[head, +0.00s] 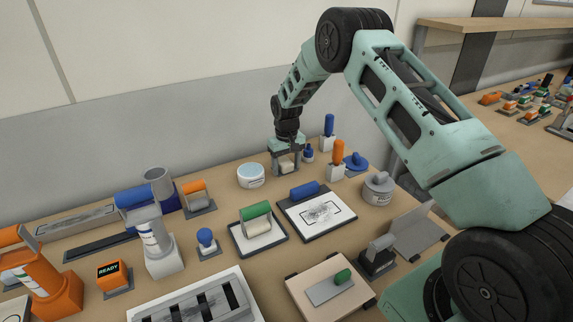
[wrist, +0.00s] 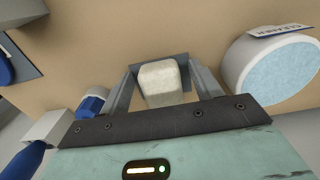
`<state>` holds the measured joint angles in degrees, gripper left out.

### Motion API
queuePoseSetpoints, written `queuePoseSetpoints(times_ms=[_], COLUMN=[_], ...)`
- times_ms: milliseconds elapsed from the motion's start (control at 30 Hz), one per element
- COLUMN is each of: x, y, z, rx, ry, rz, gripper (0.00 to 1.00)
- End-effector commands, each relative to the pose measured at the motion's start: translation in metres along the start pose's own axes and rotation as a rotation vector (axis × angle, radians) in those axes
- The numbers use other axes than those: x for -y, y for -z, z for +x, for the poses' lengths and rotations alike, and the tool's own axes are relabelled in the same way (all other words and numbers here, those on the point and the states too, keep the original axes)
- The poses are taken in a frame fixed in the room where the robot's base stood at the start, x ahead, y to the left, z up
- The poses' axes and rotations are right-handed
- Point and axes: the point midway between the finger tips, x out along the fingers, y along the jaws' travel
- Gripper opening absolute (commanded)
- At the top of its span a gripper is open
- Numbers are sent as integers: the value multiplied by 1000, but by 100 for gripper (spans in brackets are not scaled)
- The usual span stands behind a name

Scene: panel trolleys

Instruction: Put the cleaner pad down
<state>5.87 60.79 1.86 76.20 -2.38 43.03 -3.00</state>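The cleaner pad (wrist: 160,82) is a small cream block. In the wrist view it sits between the fingers of my gripper (wrist: 162,72), in front of a dark grey square plate (wrist: 184,72). Gaps show between the block and both fingers, so the gripper looks open around it. In the head view my gripper (head: 287,166) is low over the back of the bench, with the pale pad (head: 288,168) between its fingers. The pad's underside is hidden.
A round cleaner tub (head: 251,177) with a light blue top stands just left of my gripper; it also shows in the wrist view (wrist: 275,72). A small blue-capped bottle (head: 308,154) and an orange-handled tool (head: 337,160) stand close on the right. A framed panel (head: 317,212) lies in front.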

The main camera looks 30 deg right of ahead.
Motion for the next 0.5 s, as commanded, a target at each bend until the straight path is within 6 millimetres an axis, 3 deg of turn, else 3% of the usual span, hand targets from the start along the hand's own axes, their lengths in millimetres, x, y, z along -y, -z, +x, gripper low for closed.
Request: queuePoseSetpoints(times_ms=[267, 500], x=[0, 0], y=[0, 1], z=[-10, -56], rx=[-1, -5], ry=[0, -1], rz=[0, 0], gripper=[63, 63])
